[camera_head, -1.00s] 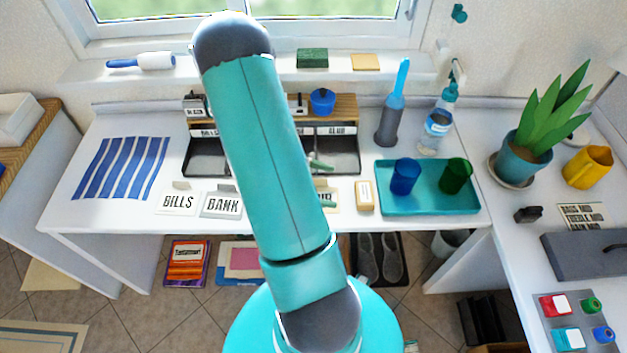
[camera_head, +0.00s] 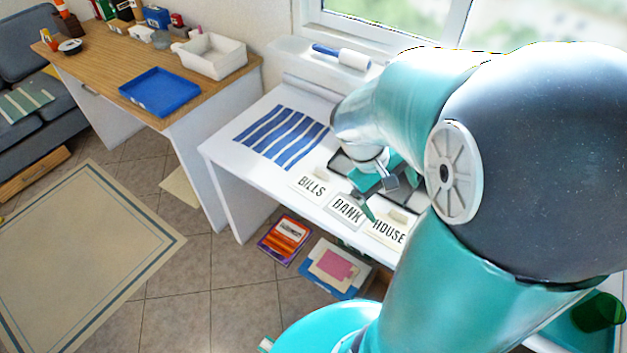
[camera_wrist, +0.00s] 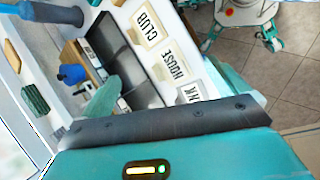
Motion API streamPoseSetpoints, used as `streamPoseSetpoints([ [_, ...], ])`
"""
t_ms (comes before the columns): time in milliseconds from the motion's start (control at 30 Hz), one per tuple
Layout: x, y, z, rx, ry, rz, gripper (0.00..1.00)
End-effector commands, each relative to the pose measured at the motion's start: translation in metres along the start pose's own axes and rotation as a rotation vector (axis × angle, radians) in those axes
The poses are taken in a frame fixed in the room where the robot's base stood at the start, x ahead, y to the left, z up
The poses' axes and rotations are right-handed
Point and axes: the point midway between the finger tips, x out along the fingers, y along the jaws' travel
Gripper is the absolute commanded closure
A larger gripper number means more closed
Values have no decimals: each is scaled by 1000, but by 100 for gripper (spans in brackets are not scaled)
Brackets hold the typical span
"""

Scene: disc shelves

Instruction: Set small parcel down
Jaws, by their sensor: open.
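My gripper (camera_head: 380,197) is low over the white desk, above the name cards and the front of the dark compartment tray. In the wrist view my gripper (camera_wrist: 170,88) has its two teal fingers spread wide apart. I see no parcel between them; the dark tray (camera_wrist: 142,62) and cards show through the gap. No thing that I can surely call the small parcel shows in either view; my arm hides much of the desk.
A blue striped cloth (camera_head: 282,137) lies left of my gripper. A lint roller (camera_head: 342,56) is on the sill. A wooden desk at left holds a blue tray (camera_head: 160,92) and a white bin (camera_head: 209,57). A blue pot (camera_wrist: 72,74) stands behind the dark tray.

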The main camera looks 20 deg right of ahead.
Motion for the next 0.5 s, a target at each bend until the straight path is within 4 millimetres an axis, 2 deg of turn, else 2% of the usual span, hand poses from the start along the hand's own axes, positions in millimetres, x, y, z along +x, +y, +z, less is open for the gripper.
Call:
streamPoseSetpoints([
  [33, -20, -9, 0, 25, 76, -8, 1],
  [200, -76, -44, 4, 101, 311, -80, 1],
  [400, -138, -87, 19, 163, 588, -203, 1],
  [500, -162, -104, 29, 178, 701, -267, 1],
])
